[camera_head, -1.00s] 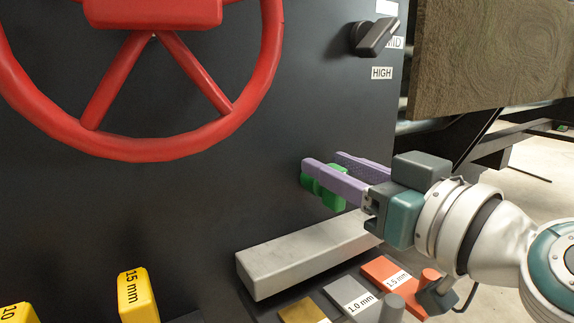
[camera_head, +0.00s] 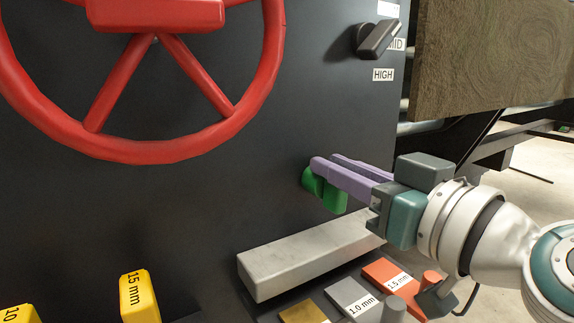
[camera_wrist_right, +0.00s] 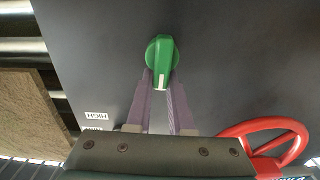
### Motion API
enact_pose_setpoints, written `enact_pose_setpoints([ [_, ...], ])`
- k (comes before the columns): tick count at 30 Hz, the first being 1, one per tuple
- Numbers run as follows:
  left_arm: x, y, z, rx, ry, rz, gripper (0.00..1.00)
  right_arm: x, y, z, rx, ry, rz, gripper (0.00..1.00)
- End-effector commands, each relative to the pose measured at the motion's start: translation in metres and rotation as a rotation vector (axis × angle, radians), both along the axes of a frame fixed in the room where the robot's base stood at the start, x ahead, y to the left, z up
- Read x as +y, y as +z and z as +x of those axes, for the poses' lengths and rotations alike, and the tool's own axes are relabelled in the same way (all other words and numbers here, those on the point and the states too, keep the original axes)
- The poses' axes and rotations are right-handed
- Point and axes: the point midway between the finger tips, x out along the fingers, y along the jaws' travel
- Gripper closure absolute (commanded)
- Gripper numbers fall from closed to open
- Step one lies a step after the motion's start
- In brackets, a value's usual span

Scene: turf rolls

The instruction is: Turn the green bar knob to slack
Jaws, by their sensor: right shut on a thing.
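The green bar knob (camera_head: 323,191) sits on the dark panel, below the red wheel and left of the panel's right edge. It also shows in the right wrist view (camera_wrist_right: 160,62), with a pale mark on the end of its bar. My right gripper (camera_head: 330,167) reaches in from the right with purple fingers. In the right wrist view its fingertips (camera_wrist_right: 161,82) are on either side of the knob's bar, shut on it. The fingers partly cover the knob in the head view. Any label for slack is not visible. My left gripper is not in view.
A large red handwheel (camera_head: 165,145) fills the upper left. A black selector knob (camera_head: 376,38) with MID and HIGH labels is at upper right. A pale bar (camera_head: 305,258) juts out below the green knob, beside several thickness blocks. A brown turf slab (camera_head: 490,55) is at right.

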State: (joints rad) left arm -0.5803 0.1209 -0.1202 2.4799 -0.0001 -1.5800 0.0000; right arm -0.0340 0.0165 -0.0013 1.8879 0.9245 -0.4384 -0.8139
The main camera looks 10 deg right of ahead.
Motion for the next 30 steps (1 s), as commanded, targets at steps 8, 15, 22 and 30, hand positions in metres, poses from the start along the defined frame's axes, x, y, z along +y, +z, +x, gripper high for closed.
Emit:
enact_pose_setpoints([
  [8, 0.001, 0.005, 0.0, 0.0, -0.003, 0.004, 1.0, -0.004, -0.004, 0.001, 0.067, 0.001, 0.156, 1.0],
  [15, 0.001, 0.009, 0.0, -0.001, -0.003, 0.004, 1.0, -0.009, -0.006, 0.003, 0.144, 0.0, 0.366, 1.0],
  [22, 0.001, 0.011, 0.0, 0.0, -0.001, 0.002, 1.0, -0.013, -0.01, 0.004, 0.221, 0.0, 0.573, 1.0],
  [30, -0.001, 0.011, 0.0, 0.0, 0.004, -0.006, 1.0, -0.017, -0.015, 0.006, 0.308, -0.001, 0.816, 1.0],
])
